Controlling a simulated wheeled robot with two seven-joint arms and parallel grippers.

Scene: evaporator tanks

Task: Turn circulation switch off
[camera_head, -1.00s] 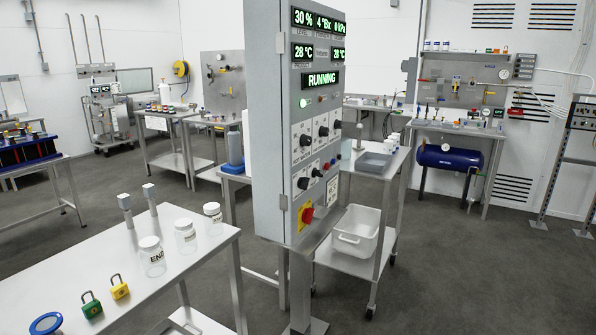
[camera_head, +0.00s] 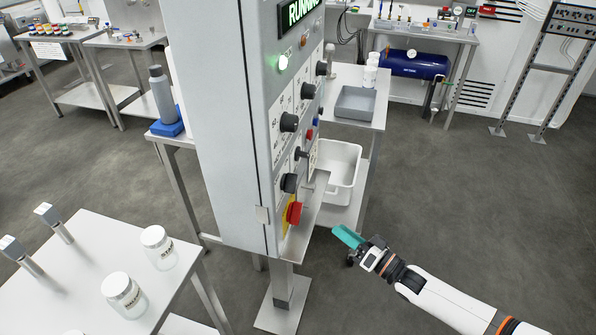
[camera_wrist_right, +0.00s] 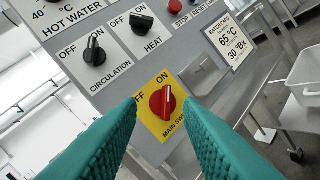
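The circulation switch (camera_wrist_right: 95,52) is a black knob with OFF and ON marks in the right wrist view. Its pale mark appears to point towards ON. In the head view it is the black knob (camera_head: 289,183) low on the grey control cabinet (camera_head: 225,140), just above the red main switch (camera_head: 294,213). My right gripper (camera_head: 345,235) is to the right of the cabinet, apart from it. In the right wrist view its teal fingers (camera_wrist_right: 163,106) are spread and empty, with the main switch (camera_wrist_right: 162,101) seen between their tips. My left gripper is not in view.
The black heat switch (camera_wrist_right: 141,22) is beside the circulation switch. More knobs (camera_head: 289,122) sit higher on the panel. A table with jars (camera_head: 122,292) stands at front left. A white bin (camera_head: 340,170) stands on a shelf behind the cabinet. Floor at right is free.

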